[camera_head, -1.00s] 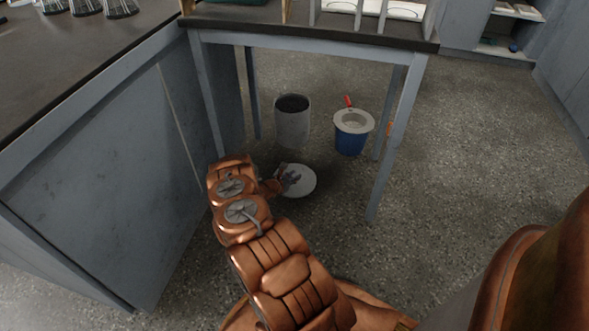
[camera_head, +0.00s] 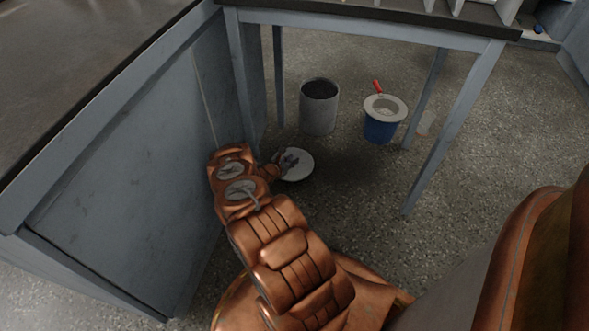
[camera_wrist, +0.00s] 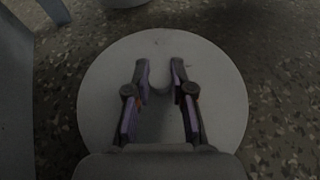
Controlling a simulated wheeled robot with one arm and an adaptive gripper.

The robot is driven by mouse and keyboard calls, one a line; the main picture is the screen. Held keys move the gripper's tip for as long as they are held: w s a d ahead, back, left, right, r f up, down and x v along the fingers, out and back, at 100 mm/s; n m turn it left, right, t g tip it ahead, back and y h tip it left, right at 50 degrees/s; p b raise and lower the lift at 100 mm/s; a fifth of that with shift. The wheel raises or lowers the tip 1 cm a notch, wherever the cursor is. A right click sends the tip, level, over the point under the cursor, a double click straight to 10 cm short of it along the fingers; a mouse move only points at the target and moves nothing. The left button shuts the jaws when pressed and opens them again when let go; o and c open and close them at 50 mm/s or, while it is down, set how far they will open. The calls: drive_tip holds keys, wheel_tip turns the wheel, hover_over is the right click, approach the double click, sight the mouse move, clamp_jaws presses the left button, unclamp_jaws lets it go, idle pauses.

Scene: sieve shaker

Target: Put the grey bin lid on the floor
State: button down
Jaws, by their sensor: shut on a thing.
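The grey bin lid (camera_head: 303,170) is a pale round disc. In the head view it shows low under the table, in front of the open grey bin (camera_head: 318,112). My gripper (camera_head: 289,160) is over its middle, partly hidden by my wrist. In the wrist view the lid (camera_wrist: 215,75) fills the centre, face-on to the camera. The fingers of my gripper (camera_wrist: 160,75) are on both sides of its small central knob (camera_wrist: 160,82) and hold it. I cannot tell whether the lid touches the floor or hangs just above it.
A blue bucket (camera_head: 380,128) with a pale rim and a red-handled item (camera_head: 378,86) stands right of the bin. A table leg (camera_head: 450,135) is on the right, a blue-grey cabinet (camera_head: 120,175) on the left. Speckled floor (camera_head: 350,205) around the lid is clear.

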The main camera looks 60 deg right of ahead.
drive_tip(key=shift+f+b, duration=0.95)
drive_tip(key=shift+f, duration=1.15)
drive_tip(key=shift+f, duration=0.25)
drive_tip(key=c, duration=1)
unclamp_jaws()
drive_tip(key=shift+r, duration=0.1)
drive_tip(key=shift+r, duration=0.1)
drive_tip(key=shift+a+r, duration=0.1)
drive_tip(key=shift+r, duration=0.15)
drive_tip(key=p+v, duration=0.3)
drive_tip(key=v, duration=0.3)
drive_tip(key=shift+a+r+p, duration=0.1)
drive_tip(key=shift+a+p, duration=0.2)
drive_tip(key=shift+a, duration=0.25)
